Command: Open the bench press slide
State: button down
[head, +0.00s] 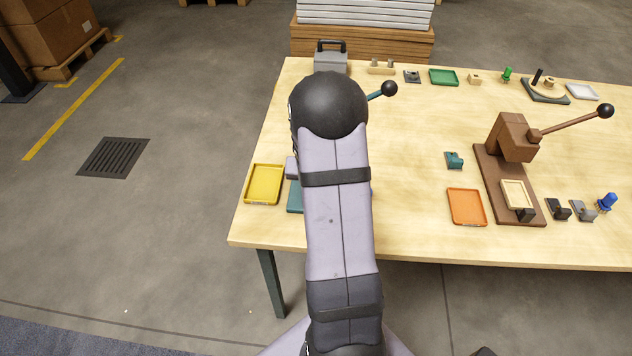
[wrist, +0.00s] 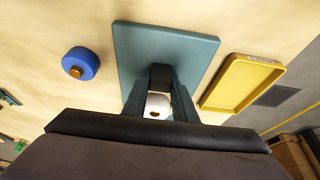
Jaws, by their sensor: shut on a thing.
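A teal bench press stands at the left of the table, mostly hidden behind my arm in the head view. A corner of its base (head: 295,198) and its lever with a black knob (head: 389,88) show. In the wrist view its flat teal base (wrist: 165,42) lies beyond my gripper (wrist: 160,88). My gripper is shut on a small black block (wrist: 160,74), which looks like the slide's handle. A white piece with a brass-coloured spot (wrist: 157,105) shows between the fingers. How far out the slide stands cannot be told.
A yellow tray (head: 264,185) lies left of the teal press. A blue round part (wrist: 80,64) lies on its other side. A brown press (head: 512,140), an orange tray (head: 467,207) and small parts stand at the right. A grey toolbox (head: 331,61) and other items line the back.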

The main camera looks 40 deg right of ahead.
jog(key=shift+s+a+b, duration=0.55)
jog(key=shift+s+a, duration=0.3)
jog(key=c, duration=1.4)
grip_release()
jog(key=shift+c, duration=0.2)
jog(key=shift+r, duration=0.1)
jog(key=v, duration=0.7)
